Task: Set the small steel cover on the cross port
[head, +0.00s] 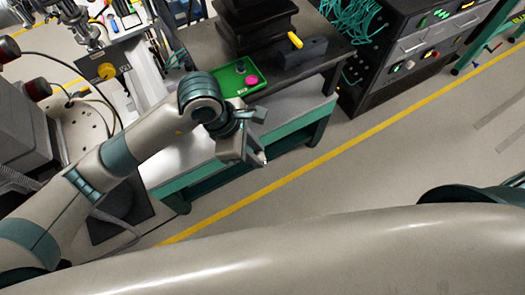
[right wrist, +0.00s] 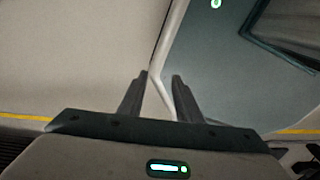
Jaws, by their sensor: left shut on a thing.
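My left gripper (head: 258,153) is in front of the bench, over its near edge as seen in the head view. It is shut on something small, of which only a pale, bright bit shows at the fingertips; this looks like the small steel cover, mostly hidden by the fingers.
A green tray (head: 228,87) with a pink knob (head: 252,81) lies on the dark-topped bench (head: 205,45). A black stacked block (head: 255,22) and a yellow-handled item (head: 295,40) are behind it. An instrument rack (head: 400,60) stands right.

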